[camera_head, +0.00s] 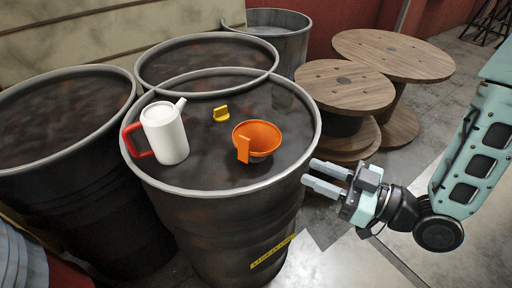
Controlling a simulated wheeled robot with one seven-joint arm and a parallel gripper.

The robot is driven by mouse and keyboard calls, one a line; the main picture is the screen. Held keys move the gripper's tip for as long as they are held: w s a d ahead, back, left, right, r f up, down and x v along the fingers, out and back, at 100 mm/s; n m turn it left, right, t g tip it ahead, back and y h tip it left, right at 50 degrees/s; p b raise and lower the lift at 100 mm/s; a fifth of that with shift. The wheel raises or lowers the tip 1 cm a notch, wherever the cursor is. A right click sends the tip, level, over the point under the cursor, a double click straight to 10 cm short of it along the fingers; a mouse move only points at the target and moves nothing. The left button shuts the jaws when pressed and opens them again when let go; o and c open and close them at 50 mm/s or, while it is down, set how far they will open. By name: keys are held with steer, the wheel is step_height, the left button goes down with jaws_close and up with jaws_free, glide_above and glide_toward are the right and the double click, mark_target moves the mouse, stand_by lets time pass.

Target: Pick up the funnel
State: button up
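The orange funnel (260,139) sits on top of the front black barrel (222,228), near the right side of its lid. Its wide mouth faces up and a flat orange tab stands on its near side. Its spout is hidden. My gripper (317,177) is to the right of the funnel and nearer the camera, just off the barrel's right rim. Its two fingers point left and stand apart with a gap between them. Nothing shows between them, and they do not touch the funnel.
A white jug with a red handle (164,132) stands left of the funnel on the same barrel. A small yellow part (221,114) lies behind the funnel. More barrels (62,115) stand left and behind. Wooden spools (345,88) stand at the right back.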

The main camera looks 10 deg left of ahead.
steer(key=a+b, duration=0.2)
steer(key=b, duration=0.2)
glide_toward(250, 146)
steer(key=x, duration=0.5)
steer(key=shift+a, duration=0.1)
steer(key=p+x, duration=0.1)
steer(key=x, duration=0.4)
steer(key=shift+a+r, duration=0.15)
steer(key=shift+r, duration=0.05)
steer(key=shift+w+a+f, duration=0.1)
steer(key=shift+w+a, duration=0.05)
steer(key=shift+a, duration=0.45)
jaws_close()
